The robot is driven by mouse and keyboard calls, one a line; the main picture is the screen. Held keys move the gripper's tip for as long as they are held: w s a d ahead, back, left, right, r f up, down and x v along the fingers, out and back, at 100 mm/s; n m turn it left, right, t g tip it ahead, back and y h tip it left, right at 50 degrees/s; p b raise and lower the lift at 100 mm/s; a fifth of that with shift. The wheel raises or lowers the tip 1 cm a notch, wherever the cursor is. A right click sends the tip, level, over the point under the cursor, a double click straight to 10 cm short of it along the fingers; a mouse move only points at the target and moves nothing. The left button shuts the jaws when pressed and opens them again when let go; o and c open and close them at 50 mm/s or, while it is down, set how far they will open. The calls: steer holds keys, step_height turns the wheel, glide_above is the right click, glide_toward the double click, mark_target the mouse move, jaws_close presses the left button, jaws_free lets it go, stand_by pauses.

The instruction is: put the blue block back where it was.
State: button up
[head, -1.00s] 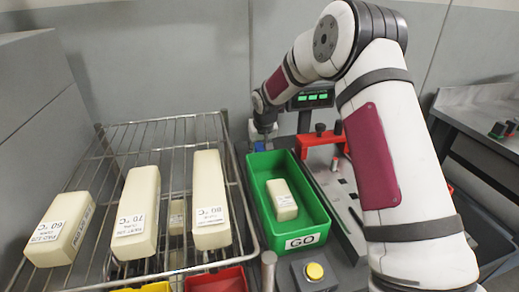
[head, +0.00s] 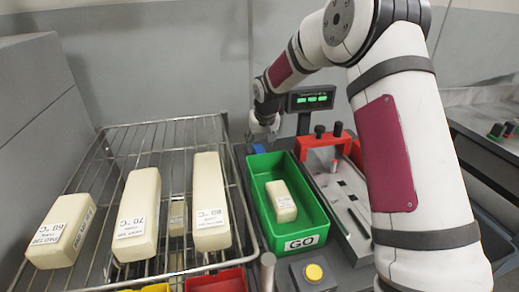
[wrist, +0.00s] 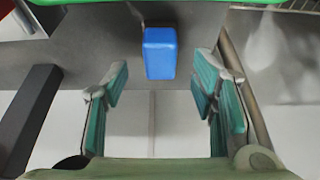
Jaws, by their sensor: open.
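The blue block (wrist: 161,53) stands on the grey bench surface, close to the green bin's edge, in the wrist view. In the head view a small part of the blue block (head: 257,149) shows behind the green bin, below my gripper (head: 262,128). In the wrist view my gripper (wrist: 160,92) is open, its teal-padded fingers wide apart with nothing held. The block appears beyond the fingertips, roughly centred between them and apart from both.
The green GO bin (head: 257,207) holds a pale labelled block (head: 281,202). A wire rack (head: 118,150) on the left carries several larger pale blocks. A red-topped fixture (head: 319,142) and a green-lit display (head: 311,100) stand right of my gripper. A yellow button (head: 314,272) is in front.

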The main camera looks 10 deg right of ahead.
steer(key=v, duration=0.7)
steer(key=shift+r, duration=0.2)
steer(key=s+r+g+h, duration=0.1)
steer(key=s+r, duration=0.5)
steer(key=s, duration=0.5)
steer(key=s+r, duration=0.6)
steer(key=s, duration=0.6)
steer(key=s+f+g+y, duration=0.1)
steer(key=s+f, duration=0.2)
steer(key=s, duration=2.2)
steer(key=shift+s, duration=0.25)
step_height(320, 180, up, 9)
steer(key=t+p, duration=0.1)
steer(key=p, duration=0.7)
steer(key=shift+d+t, duration=0.15)
steer(key=shift+t, duration=0.15)
